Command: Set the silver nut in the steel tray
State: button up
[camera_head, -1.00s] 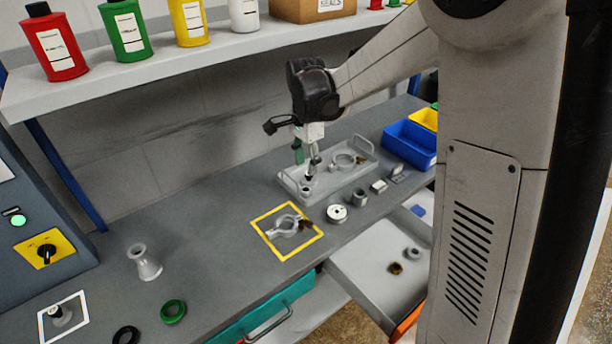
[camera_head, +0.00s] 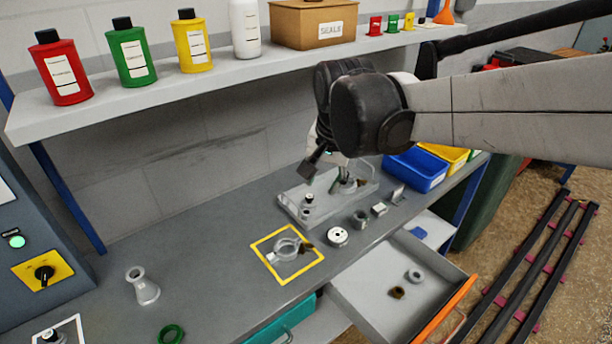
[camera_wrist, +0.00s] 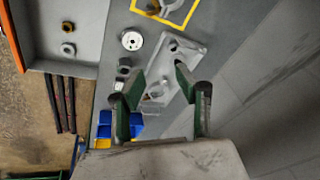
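The steel tray (camera_head: 327,201) lies on the bench and also shows in the wrist view (camera_wrist: 203,50). A small black-topped fitting (camera_head: 308,200) stands at its left end. A clamp ring (camera_wrist: 156,91) lies at its other end. A silver ring-shaped nut (camera_head: 414,276) lies in the open drawer. A grey nut-like part (camera_head: 360,218) sits on the bench in front of the tray; I cannot tell which is the task's nut. My gripper (camera_head: 328,178) is above the tray's right half.
A brass nut (camera_head: 397,292) shares the open drawer (camera_head: 365,285). A white disc (camera_head: 337,236) and small blocks line the tray's front. A yellow square (camera_head: 287,254) holds another clamp. Blue bins (camera_head: 416,169) stand right. The shelf (camera_head: 240,70) overhangs behind.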

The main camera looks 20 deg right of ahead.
jog(key=s+n+t, duration=0.3)
jog(key=s+n, duration=0.4)
jog(key=s, duration=0.6)
jog(key=shift+s+a+f+t, duration=0.15)
jog(key=shift+f+t, duration=0.25)
